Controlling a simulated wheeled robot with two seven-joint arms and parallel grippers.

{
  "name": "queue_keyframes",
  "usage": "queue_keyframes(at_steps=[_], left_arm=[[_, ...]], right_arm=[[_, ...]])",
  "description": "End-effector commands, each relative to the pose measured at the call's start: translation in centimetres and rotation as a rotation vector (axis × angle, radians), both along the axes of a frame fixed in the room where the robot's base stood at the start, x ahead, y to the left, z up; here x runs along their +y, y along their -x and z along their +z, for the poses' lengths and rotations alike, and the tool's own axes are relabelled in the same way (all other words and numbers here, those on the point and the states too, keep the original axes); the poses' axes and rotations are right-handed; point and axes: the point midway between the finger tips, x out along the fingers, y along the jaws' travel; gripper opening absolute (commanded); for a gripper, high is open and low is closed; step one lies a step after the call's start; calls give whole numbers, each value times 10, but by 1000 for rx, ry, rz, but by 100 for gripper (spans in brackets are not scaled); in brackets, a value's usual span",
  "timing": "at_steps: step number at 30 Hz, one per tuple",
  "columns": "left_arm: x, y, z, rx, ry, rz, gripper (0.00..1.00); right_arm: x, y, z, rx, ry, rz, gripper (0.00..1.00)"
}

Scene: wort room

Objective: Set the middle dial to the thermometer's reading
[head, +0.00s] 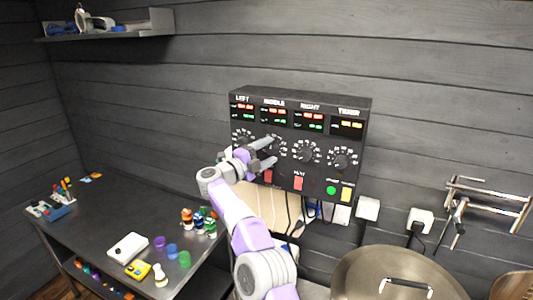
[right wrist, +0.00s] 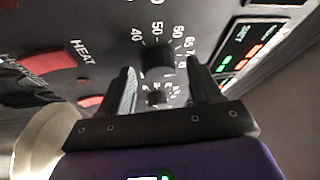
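The black control panel (head: 290,174) on the wall has displays labelled LEFT, MIDDLE, RIGHT and TIMER, with a row of dials below. The middle dial (head: 279,143) is partly covered by my right gripper (head: 270,154), which is at its lower side. In the right wrist view, a black knob (right wrist: 157,58) stands between my two spread fingertips (right wrist: 162,72), with gaps on both sides. Printed numbers including 40, 50 and 60 surround it. The middle display (head: 274,115) shows red and green digits, too small to read. I see no separate thermometer. My left gripper is out of view.
The right dial (head: 305,152) and timer dial (head: 341,159) sit close on the right. Red switches (head: 298,183), a green button (head: 331,190) and a yellow one lie below. A steel table (head: 95,225) with small items stands left, a large pot (head: 370,275) lower right.

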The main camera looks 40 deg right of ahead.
Motion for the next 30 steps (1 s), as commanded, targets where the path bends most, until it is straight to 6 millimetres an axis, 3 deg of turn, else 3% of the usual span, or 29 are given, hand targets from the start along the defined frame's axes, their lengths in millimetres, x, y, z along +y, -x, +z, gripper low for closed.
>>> queue_keyframes(at_steps=[8, 21, 30], left_arm=[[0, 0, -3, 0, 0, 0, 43], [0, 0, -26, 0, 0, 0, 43], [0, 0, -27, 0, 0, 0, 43]], right_arm=[[5, 0, -2, 1, -1, 2, 64], [68, 3, -11, 0, 0, 2, 64], [75, 4, -10, 0, 0, 0, 64]])
